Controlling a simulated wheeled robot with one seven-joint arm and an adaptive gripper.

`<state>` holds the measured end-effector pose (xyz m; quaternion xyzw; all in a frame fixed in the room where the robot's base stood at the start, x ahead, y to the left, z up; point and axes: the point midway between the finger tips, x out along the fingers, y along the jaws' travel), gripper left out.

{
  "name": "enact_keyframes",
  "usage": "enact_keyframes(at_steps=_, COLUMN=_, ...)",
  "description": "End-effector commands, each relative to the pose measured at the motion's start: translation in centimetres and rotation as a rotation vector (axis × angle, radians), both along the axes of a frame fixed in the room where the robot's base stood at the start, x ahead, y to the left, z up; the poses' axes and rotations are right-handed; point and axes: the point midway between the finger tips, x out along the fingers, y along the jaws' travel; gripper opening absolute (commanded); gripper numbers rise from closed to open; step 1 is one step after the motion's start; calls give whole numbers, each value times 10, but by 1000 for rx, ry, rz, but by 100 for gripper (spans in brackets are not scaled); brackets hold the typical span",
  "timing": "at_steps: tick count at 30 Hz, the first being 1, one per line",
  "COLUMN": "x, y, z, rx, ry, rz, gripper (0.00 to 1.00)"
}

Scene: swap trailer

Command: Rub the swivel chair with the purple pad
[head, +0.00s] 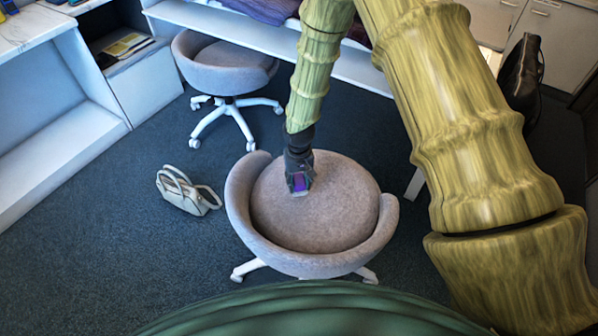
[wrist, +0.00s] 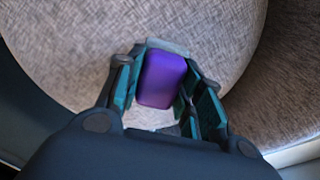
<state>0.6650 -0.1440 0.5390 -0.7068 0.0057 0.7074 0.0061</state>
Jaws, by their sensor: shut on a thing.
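The swivel chair (head: 335,215) stands in the middle of the head view, with a round grey-beige seat, a low curved back and white legs. Its seat fills much of the wrist view (wrist: 65,40). My gripper (head: 299,184) is over the left part of the seat. It is shut on the purple pad (wrist: 162,78), which sits between the fingers in the wrist view. The pad shows only as a small purple patch in the head view (head: 299,184). It is at or just above the seat; I cannot tell whether it touches.
A second similar chair (head: 222,68) stands behind, by a white shelf (head: 290,45). A black bag (head: 520,80) is at the right. Carpet at the lower left is clear.

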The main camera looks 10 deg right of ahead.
Motion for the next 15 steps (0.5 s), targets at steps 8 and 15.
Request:
enact_keyframes(at_steps=8, x=0, y=-1, z=30, rx=0, ry=-1, rz=-2, gripper=14)
enact_keyframes(at_steps=15, x=-1, y=-2, z=39, rx=0, ry=1, rz=-2, gripper=14)
